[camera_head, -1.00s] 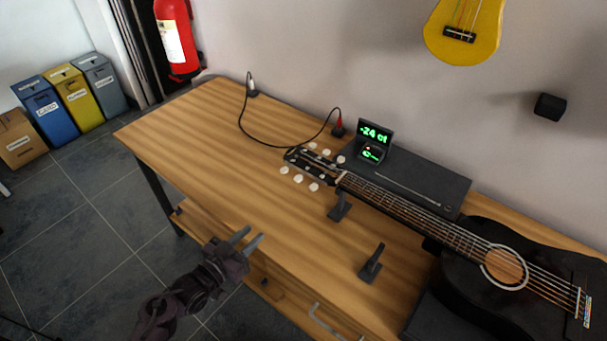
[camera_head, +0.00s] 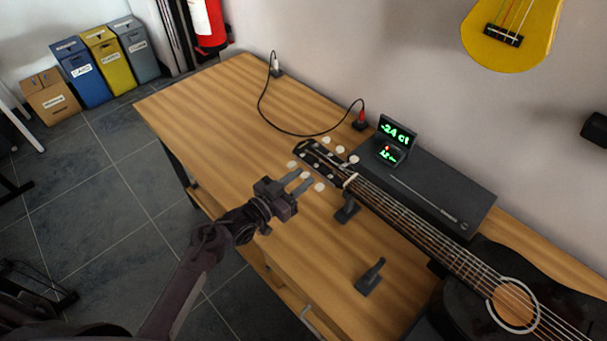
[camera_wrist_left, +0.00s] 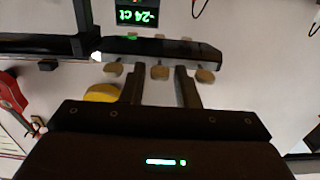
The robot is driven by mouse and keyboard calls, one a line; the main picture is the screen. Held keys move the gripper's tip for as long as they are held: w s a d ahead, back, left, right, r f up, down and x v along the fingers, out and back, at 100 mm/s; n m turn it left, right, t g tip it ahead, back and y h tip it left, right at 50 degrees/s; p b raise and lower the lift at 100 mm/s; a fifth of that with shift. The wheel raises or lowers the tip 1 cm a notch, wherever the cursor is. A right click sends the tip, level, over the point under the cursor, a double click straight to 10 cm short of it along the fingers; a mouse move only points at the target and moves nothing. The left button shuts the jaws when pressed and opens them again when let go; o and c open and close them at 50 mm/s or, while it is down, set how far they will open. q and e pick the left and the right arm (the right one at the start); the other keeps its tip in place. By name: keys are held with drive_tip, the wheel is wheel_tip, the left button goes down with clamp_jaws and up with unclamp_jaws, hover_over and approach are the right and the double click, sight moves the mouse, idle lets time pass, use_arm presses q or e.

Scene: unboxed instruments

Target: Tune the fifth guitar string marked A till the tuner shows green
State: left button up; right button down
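A black acoustic guitar (camera_head: 464,267) lies across the table, its headstock (camera_head: 322,157) pointing left. White tuning pegs line both sides; the near-side middle peg (camera_head: 305,175) is by my left gripper (camera_head: 300,181). In the wrist view the left gripper (camera_wrist_left: 161,76) is open. Its two fingers point at the headstock (camera_wrist_left: 160,50), with the middle peg (camera_wrist_left: 160,72) between their tips; contact cannot be told. The tuner (camera_head: 397,132) shows "-24 ct" in green, with a red dot on its lower screen. My right gripper is not in view.
The wooden table (camera_head: 225,105) is clear at its left end. A black cable (camera_head: 262,110) crosses the back. A yellow ukulele (camera_head: 505,50) hangs on the wall.

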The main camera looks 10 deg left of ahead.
use_arm(q)
drive_tip(key=shift+w+d, duration=0.4)
drive_tip(key=shift+w, duration=0.15)
clamp_jaws()
drive_tip(key=shift+n, duration=0.4)
drive_tip(key=n+p, duration=0.2)
drive_tip(key=n, duration=0.1)
drive_tip(key=shift+r, duration=0.1)
drive_tip(key=n+p, duration=0.2)
drive_tip(key=n, duration=0.3)
drive_tip(key=shift+n, duration=0.3)
